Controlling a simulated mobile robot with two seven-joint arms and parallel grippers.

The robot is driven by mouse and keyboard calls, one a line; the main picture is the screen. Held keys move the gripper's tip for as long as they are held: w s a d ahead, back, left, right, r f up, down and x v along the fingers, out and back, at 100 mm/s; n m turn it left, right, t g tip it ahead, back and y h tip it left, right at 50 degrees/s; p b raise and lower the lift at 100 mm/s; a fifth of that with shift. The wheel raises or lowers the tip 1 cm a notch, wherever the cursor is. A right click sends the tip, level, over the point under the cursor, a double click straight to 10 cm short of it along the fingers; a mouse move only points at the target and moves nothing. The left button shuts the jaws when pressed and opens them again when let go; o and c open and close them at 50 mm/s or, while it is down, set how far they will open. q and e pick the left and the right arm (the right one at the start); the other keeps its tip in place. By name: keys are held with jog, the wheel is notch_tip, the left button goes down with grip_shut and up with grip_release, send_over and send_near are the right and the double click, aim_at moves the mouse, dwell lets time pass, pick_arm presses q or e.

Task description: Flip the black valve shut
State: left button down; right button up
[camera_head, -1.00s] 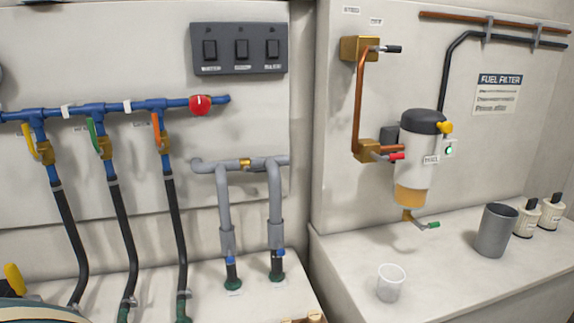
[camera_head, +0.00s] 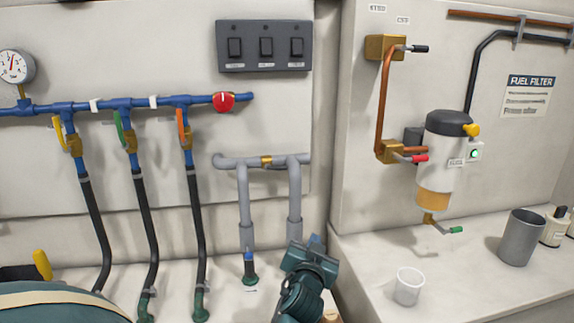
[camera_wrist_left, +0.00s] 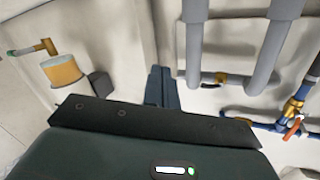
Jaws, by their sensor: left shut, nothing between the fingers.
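The black valve (camera_head: 418,48) is a black-gripped lever on a brass block (camera_head: 386,48) at the top of the copper pipe, upper right in the head view. Its lever sticks out to the right, roughly level. My left gripper (camera_head: 315,242) is low in the middle of the head view, well below and left of the valve, apart from it. In the left wrist view its fingers (camera_wrist_left: 160,86) are together with nothing between them. The black valve does not show in the left wrist view. My right gripper is in neither view.
A red-tipped lever (camera_head: 418,158) sits below on the same pipe, beside the fuel filter (camera_head: 440,165). Grey pipes (camera_head: 294,200) stand just behind my left gripper. A clear cup (camera_head: 408,286) and grey cup (camera_head: 520,238) stand on the right ledge.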

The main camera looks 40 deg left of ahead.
pick_arm(q)
jog(key=w+a+r+n+y, duration=0.1)
jog(key=a+r+n+y, duration=0.1)
jog(key=r, duration=0.5)
jog(key=w+a+r+n+g+y, duration=0.1)
jog(key=w+a+r+n+y, duration=0.1)
jog(key=r, duration=0.6)
jog(key=a+n+y, duration=0.1)
jog(key=a+y, duration=0.1)
jog(key=a, duration=0.1)
jog(key=shift+a+r+n+g+y, duration=0.2)
jog(key=shift+r+n+g+y, duration=0.1)
jog(key=shift+r, duration=0.1)
